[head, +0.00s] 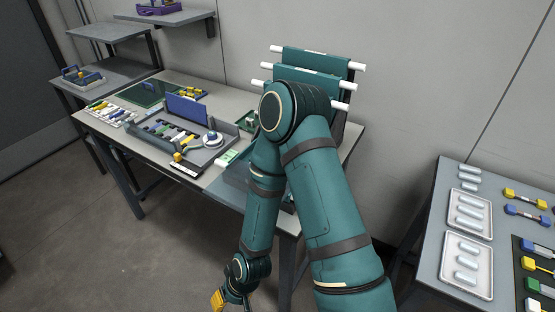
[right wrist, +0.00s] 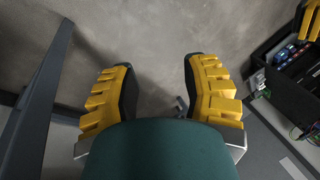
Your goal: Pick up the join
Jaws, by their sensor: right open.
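I cannot make out for certain which piece is the join. On the right table, a yellow-ended bar (head: 525,199) and a blue-ended bar (head: 527,213) lie side by side. My right gripper (head: 219,300) hangs low at the bottom edge of the head view, in front of the workbench and over the floor. My left gripper cannot be made out in the head view.
The workbench (head: 225,193) holds a grey tray (head: 205,155) with coloured pieces and a blue upright panel (head: 187,108). A teal rack with white rods (head: 310,62) stands behind my arm. The right table (head: 425,215) carries white trays (head: 458,277) of pale capsules. Floor at lower left is clear.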

